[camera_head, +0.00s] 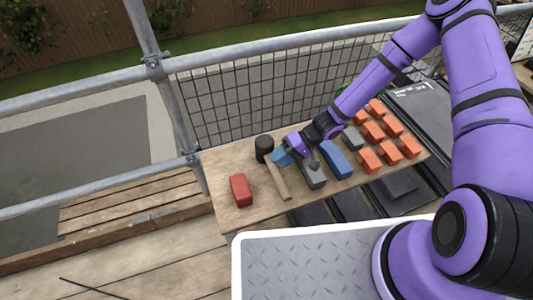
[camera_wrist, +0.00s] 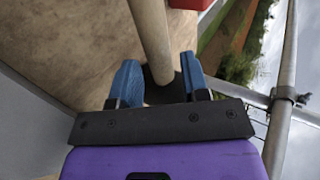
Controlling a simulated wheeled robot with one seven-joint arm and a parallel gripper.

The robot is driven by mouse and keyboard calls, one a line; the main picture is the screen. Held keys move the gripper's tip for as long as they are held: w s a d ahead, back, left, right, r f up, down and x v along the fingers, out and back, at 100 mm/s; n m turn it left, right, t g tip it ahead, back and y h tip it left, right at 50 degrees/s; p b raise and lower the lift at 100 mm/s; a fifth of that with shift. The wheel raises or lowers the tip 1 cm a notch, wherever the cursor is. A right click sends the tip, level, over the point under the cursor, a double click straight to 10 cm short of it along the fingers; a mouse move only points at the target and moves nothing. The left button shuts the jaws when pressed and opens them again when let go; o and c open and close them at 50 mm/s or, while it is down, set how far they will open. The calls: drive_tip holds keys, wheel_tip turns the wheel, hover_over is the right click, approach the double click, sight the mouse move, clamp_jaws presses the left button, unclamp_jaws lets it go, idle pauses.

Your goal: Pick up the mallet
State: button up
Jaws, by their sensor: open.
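The mallet lies on a wooden board (camera_head: 222,168), its black head (camera_head: 264,147) at the back and its pale wooden handle (camera_head: 279,180) pointing toward me. My gripper (camera_head: 282,157) is at the handle close to the head, its blue fingers open. In the wrist view, the handle (camera_wrist: 152,38) runs between the two blue fingers of the gripper (camera_wrist: 160,66), with a gap visible at the left finger. Part of the dark head (camera_wrist: 168,92) shows between the fingers; the rest is hidden by the gripper.
A red block (camera_head: 240,190) is left of the mallet. A grey block (camera_head: 313,174) and a blue block (camera_head: 336,158) are close on its right, with several orange blocks (camera_head: 371,160) beyond. A metal railing with mesh (camera_head: 240,100) stands behind the board.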

sight(271, 164)
drive_tip(key=x, duration=0.4)
drive_tip(key=shift+f, duration=0.1)
clamp_jaws()
wheel_tip(271, 164, up, 10)
drive_tip(key=shift+r, duration=0.1)
idle(0.5)
